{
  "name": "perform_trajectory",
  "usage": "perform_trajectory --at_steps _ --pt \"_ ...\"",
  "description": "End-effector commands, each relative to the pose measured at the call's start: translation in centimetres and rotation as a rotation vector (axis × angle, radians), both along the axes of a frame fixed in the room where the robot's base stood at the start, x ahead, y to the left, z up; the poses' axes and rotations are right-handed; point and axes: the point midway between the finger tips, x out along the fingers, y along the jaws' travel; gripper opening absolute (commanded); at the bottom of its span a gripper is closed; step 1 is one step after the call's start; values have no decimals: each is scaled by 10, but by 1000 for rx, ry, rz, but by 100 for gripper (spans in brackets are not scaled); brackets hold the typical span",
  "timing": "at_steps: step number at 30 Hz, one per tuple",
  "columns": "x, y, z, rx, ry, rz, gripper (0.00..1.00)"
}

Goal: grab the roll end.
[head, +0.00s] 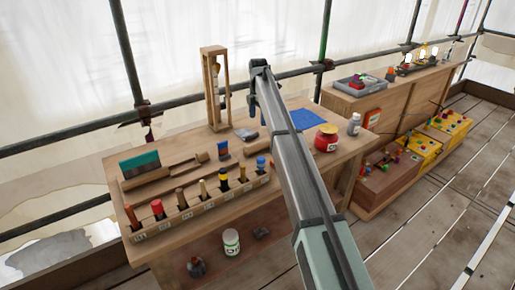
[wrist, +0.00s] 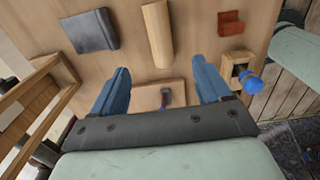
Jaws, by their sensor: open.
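My gripper (wrist: 160,64) is open and empty in the wrist view, its two blue fingers apart above the wooden bench top (wrist: 195,25). A pale wooden cylinder (wrist: 158,34) lies beyond the fingertips, roughly in line with the gap. A small wooden block with a dark and blue piece on it (wrist: 160,95) shows between the fingers. I cannot tell for sure which thing is the roll end. In the head view a blue cloth (head: 308,119) lies flat on the bench, right of my arm. My arm hides part of the bench there.
A dark grey block (wrist: 90,30) and a red block (wrist: 231,22) lie beside the cylinder. A blue-topped tool in a wooden holder (wrist: 248,80) is at right. A tall wooden stand (head: 215,90), a tool rack (head: 200,207) and a red jar (head: 326,140) stand on the bench.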

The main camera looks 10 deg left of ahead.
Motion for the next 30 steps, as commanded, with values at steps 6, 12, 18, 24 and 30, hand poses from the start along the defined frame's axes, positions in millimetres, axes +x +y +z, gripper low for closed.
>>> perform_trajectory --at_steps 6,12,18,24,30 --pt "-1 0 -30 -1 1 -2 77" --pt "-1 0 -64 -1 1 -3 77" --pt "-1 0 -79 0 0 -3 77" --pt "-1 1 -93 -1 1 -4 77" --pt "-2 3 -118 -1 1 -4 77"
